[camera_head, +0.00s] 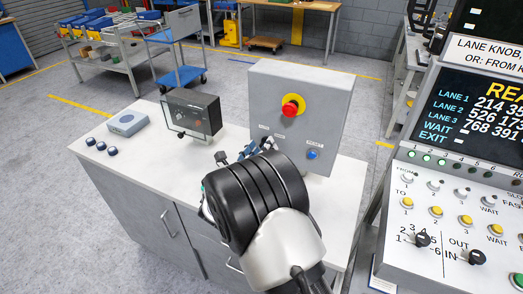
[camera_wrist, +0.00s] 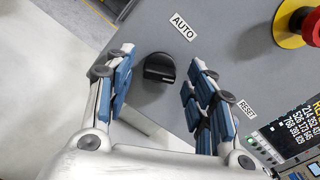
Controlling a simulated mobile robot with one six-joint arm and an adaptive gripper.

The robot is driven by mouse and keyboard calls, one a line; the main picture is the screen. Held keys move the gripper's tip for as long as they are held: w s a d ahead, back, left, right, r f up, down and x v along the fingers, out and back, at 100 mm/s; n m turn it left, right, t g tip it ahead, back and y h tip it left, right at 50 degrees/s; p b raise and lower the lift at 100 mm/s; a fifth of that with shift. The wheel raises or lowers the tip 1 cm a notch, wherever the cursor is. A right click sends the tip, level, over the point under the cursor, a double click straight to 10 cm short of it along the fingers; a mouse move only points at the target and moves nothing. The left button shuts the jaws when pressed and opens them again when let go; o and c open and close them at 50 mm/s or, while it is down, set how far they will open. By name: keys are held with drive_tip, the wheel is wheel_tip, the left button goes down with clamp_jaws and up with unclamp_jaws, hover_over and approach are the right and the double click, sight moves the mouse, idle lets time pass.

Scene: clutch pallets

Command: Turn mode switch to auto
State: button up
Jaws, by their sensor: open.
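The mode switch, a black round knob (camera_wrist: 159,67) with a raised grip bar, sits on the grey control box (camera_head: 330,95). The AUTO label (camera_wrist: 183,27) is just above and right of the knob in the wrist view. The grip bar looks roughly level there, not clearly aimed at AUTO. My gripper (camera_wrist: 162,62) is open, its blue-padded fingers on either side of the knob with a gap at each side. Depth to the knob is hard to judge. In the head view my wrist largely hides the switch area.
A red emergency stop (camera_head: 292,106) on a yellow disc and a blue button (camera_head: 312,155) are on the same box face. The RESET label (camera_wrist: 246,108) lies close to my right finger. Left on the bench stand a glass-fronted box (camera_head: 191,114) and a grey-blue device (camera_head: 127,123).

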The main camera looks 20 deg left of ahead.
drive_tip(key=shift+w, duration=0.3)
drive_tip(key=shift+c, duration=0.5)
drive_tip(key=c, duration=1)
